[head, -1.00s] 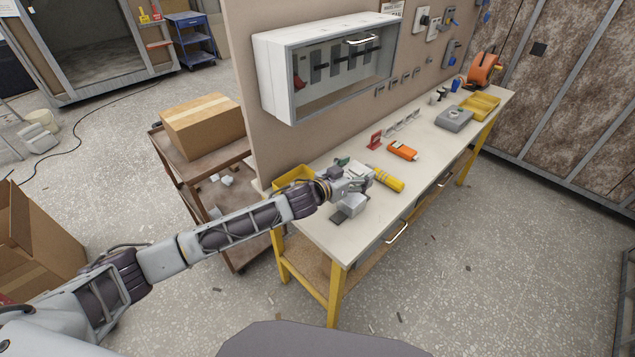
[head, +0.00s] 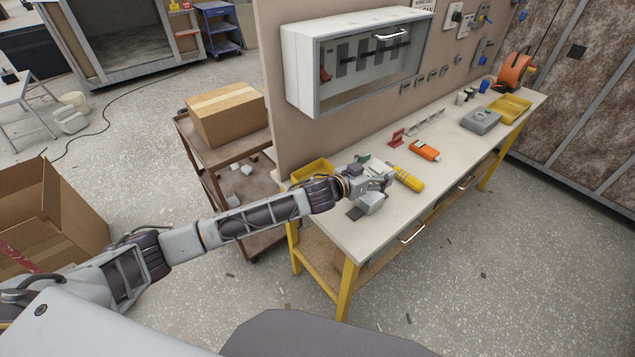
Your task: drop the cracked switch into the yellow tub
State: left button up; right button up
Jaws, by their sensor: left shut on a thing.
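My left gripper (head: 374,184) is shut over the near left part of the workbench, low above its top. The switch in its jaws is mostly hidden by the fingers, and I cannot make out its crack. A pale grey block with a dark flat end (head: 356,213) shows just below the fingers; I cannot tell whether it touches the bench. The yellow tub (head: 312,172) stands at the bench's left end by the back panel, left of the gripper and partly hidden behind my forearm. My right gripper is out of view.
The workbench (head: 350,238) also holds a yellow-handled tool (head: 407,179) just right of the gripper, an orange device (head: 424,150), a red stand (head: 397,137), a grey box (head: 480,119) and a yellow tray (head: 512,107) farther back. A glass-fronted cabinet (head: 360,62) overhangs the bench.

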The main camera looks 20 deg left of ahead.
pick_arm(q)
jog(key=shift+s+d+f+p, duration=0.1)
jog(key=shift+s+f+p, duration=0.1)
jog(key=shift+s+f, duration=0.4)
jog(key=shift+s+d+f+p, duration=0.15)
jog(key=shift+s+f, duration=0.15)
jog(key=shift+f, duration=0.45)
jog(key=shift+s+a+f, duration=0.1)
jog(key=shift+a+f, duration=0.05)
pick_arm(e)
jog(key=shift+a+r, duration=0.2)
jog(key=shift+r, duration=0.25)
